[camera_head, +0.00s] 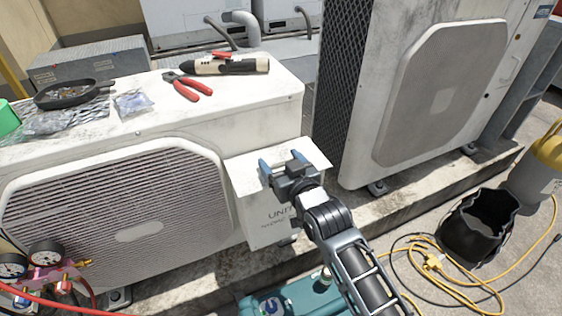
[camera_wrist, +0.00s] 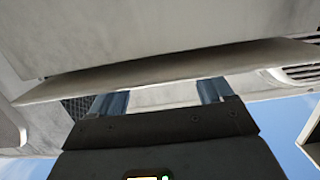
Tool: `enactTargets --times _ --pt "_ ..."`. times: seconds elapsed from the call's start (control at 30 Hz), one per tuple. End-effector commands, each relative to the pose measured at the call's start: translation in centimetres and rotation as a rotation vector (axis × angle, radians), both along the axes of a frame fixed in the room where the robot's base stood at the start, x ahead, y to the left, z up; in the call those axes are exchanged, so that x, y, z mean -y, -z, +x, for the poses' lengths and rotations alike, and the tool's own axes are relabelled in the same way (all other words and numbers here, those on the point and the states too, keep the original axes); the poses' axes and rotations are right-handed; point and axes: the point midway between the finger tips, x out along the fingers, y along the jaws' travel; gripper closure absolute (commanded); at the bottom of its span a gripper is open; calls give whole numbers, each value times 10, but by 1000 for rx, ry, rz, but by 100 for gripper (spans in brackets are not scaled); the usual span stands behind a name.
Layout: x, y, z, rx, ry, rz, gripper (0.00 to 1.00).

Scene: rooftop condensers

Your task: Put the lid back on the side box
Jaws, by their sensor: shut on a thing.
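The side box (camera_head: 252,208) is a pale box with "UNIT" lettering on its front, fixed at the right end of the near condenser. The lid (camera_head: 311,152) is a thin white plate over the box's top, and its right corner sticks out past the box. My gripper (camera_head: 281,162) is at the lid, its two blue fingers apart with the lid held between them. In the wrist view the lid (camera_wrist: 170,70) spans the picture as a slanting plate in front of the fingers. The exact grip, and whether the lid touches the box rim, are hidden.
Pliers (camera_head: 188,85), a cream-and-black tool (camera_head: 226,65) and a black pan (camera_head: 74,94) lie on the near condenser (camera_head: 130,137). A second condenser (camera_head: 440,95) stands close on the right. A teal case (camera_head: 300,298), black bucket (camera_head: 482,228) and yellow hose (camera_head: 440,275) are below.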

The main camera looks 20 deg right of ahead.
Motion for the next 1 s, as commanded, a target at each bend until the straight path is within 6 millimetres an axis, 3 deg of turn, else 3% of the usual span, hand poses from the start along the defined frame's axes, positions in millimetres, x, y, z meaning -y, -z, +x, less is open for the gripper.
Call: enactTargets --times 1.0 --pt "0 6 0 2 0 0 61"
